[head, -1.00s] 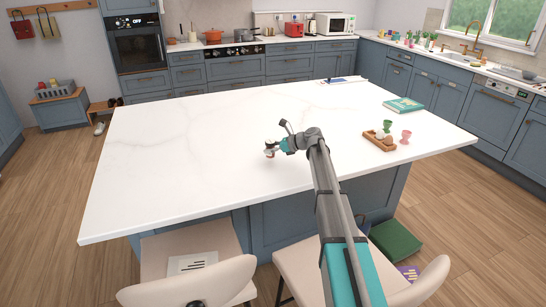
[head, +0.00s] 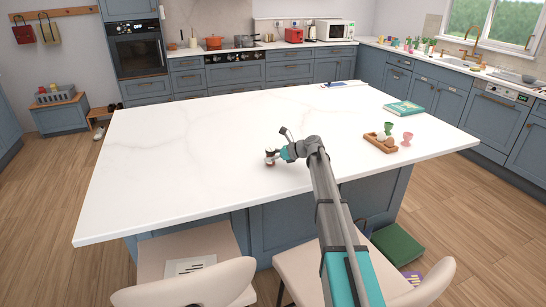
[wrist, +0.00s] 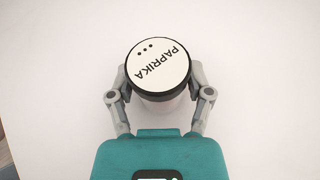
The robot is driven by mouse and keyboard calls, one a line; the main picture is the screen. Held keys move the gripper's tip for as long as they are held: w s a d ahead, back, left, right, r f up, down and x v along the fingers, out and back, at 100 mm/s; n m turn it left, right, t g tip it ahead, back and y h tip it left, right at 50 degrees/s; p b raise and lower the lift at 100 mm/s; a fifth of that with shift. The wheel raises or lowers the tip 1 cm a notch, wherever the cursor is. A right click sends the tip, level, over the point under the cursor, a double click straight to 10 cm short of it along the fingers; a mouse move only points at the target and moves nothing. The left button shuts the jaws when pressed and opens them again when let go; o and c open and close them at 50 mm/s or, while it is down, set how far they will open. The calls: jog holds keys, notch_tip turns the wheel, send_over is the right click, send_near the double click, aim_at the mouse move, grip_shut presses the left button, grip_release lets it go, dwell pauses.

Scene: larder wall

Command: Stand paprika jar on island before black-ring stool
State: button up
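The paprika jar (wrist: 158,62) has a white lid with a black rim and PAPRIKA lettering. My gripper (wrist: 159,85) has one finger on each side of the jar, close against it, and holds it upright. In the head view the jar (head: 269,158) is low over the front middle of the white island (head: 180,170); I cannot tell whether its base touches the top. Two cream stools stand at the front, the left stool (head: 195,285) and the right stool (head: 300,268). No black ring shows clearly on either stool.
A wooden tray (head: 376,144) with small items, a pink egg cup (head: 407,138) and a teal book (head: 404,108) lie on the island's right side. A tablet-like item (head: 344,83) lies at the back. The left and middle of the island are clear.

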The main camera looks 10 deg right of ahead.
jog(key=shift+o, duration=0.9)
jog(key=shift+r, duration=0.2)
jog(key=p+v, duration=0.4)
jog(key=v, duration=0.8)
jog(key=shift+p, duration=0.4)
